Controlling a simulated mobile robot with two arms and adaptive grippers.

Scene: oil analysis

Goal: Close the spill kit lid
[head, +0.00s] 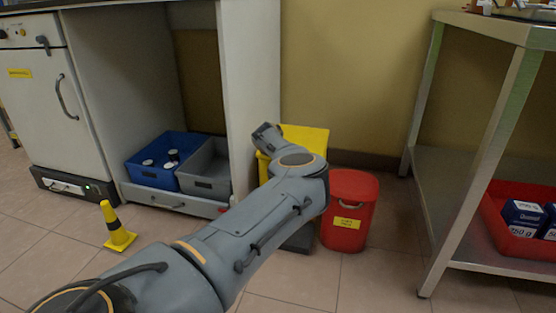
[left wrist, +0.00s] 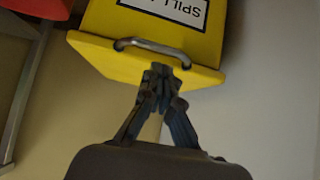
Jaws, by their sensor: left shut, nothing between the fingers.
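The yellow spill kit (head: 262,168) stands on the floor by the wall in the head view, mostly hidden behind my left arm. Its yellow lid (head: 308,137) shows above the arm. In the left wrist view the lid (left wrist: 98,53) has a metal handle (left wrist: 150,48), and an upside-down "SPILL" label (left wrist: 170,12) shows above it. My left gripper (left wrist: 163,72) is shut and empty, its fingertips close to the lid edge by the handle. I cannot tell whether they touch. The lid's exact angle is unclear. My right gripper is not in view.
A red bin (head: 349,205) stands right beside the kit. A steel table (head: 470,180) is at the right, with a red tray (head: 500,228) on its lower shelf. A white cabinet panel (head: 250,90) stands at the left. A yellow cone (head: 117,232) stands on the floor.

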